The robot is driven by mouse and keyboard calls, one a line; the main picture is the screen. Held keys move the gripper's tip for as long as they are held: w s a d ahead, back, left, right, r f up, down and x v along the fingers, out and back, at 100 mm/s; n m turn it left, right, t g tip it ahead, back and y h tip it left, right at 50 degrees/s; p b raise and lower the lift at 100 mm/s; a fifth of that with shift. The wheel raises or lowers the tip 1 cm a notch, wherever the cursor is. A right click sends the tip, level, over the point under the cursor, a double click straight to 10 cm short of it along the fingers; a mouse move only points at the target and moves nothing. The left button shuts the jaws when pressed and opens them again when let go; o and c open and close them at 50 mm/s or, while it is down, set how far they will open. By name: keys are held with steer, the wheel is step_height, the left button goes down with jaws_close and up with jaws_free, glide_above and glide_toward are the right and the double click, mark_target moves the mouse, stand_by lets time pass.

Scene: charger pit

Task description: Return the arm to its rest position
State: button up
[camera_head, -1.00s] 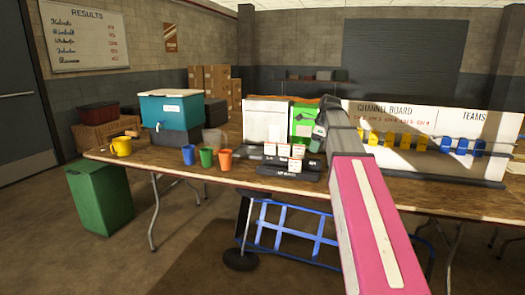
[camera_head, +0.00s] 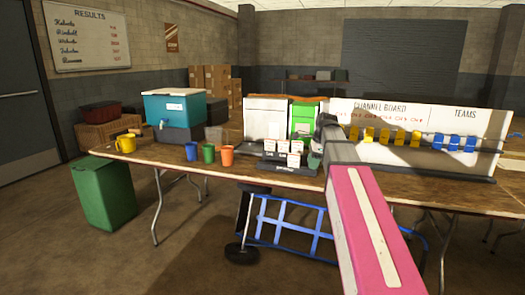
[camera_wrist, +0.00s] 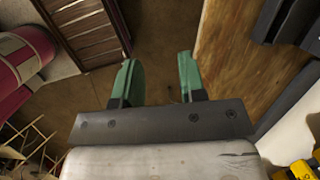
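My arm, pink with a white stripe, reaches from the lower right of the head view toward the table (camera_head: 400,190). My gripper (camera_head: 316,147) is at its far end, small and partly hidden there, in front of the channel board's left end. In the wrist view my gripper (camera_wrist: 156,75) shows two green fingers set apart with nothing between them. Brown floor and the edge of a wooden surface (camera_wrist: 240,60) lie beyond the fingers. I cannot see it touching anything.
Cups (camera_head: 208,153), a yellow mug (camera_head: 126,144), a teal cooler (camera_head: 172,110) and a dark stand with white boxes (camera_head: 275,165) are on the table. The channel board (camera_head: 400,160) stands at right. A blue cart (camera_head: 290,228) is underneath; a green bin (camera_head: 104,193) stands left.

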steer(key=s+f+n+h, duration=0.1)
steer(key=s+f+n, duration=0.5)
steer(key=f, duration=0.5)
steer(key=s+a+f+n, duration=0.1)
steer(key=s+f+n, duration=0.5)
steer(key=f, duration=0.5)
steer(key=s+f+n+h, duration=0.1)
steer(key=s+f+n, duration=0.6)
steer(key=f, duration=0.3)
steer(key=shift+s+a+f+g+h, duration=0.2)
steer(key=shift+a+f+g+h, duration=0.1)
steer(key=shift+a+f+g, duration=0.1)
steer(key=shift+d, duration=0.1)
